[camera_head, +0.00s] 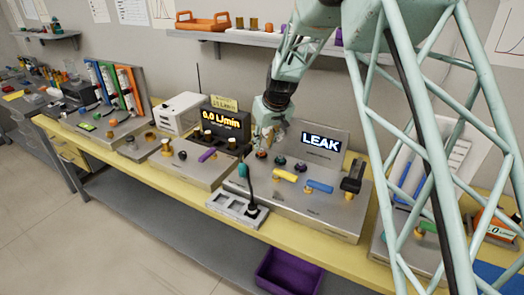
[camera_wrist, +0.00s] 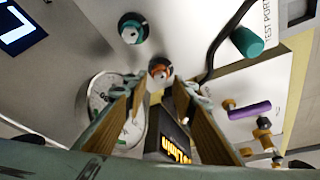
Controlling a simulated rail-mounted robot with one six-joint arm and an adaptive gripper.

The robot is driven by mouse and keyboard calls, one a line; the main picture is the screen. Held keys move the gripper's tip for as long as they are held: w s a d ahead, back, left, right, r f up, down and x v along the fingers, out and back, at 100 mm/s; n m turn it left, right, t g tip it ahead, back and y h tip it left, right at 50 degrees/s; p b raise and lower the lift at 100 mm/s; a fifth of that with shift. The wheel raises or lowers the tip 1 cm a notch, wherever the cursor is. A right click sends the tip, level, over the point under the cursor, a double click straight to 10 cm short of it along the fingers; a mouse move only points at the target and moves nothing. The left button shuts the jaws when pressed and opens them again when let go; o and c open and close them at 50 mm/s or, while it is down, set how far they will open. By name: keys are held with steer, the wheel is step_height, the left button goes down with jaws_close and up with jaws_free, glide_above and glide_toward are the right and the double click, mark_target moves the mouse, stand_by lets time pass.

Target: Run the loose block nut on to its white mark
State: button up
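The sloped metal panel (camera_head: 305,200) below the LEAK display carries a row of dark round fittings. One has a red-orange centre (camera_head: 261,155), one a teal ring (camera_head: 279,162), and one is darker (camera_head: 299,168). My gripper (camera_head: 267,143) points down just above the red-orange fitting. In the wrist view the fingers (camera_wrist: 160,88) are apart, with the red-orange fitting (camera_wrist: 160,70) showing just beyond and between their tips. The teal-ringed fitting (camera_wrist: 132,27) lies clear of them. I cannot tell which fitting is the loose block nut, and I make out no white mark.
A round gauge (camera_wrist: 103,95) is partly behind the left finger. Yellow (camera_head: 285,175) and blue (camera_head: 319,186) levers and a black handle (camera_head: 352,176) stand on the panel. The flow display (camera_head: 222,118) reads 0.0 L/min.

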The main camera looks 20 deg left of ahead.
mark_target(262, 149)
steer(key=shift+b+x, duration=0.3)
steer(key=shift+x, duration=1.75)
steer(key=c, duration=0.6)
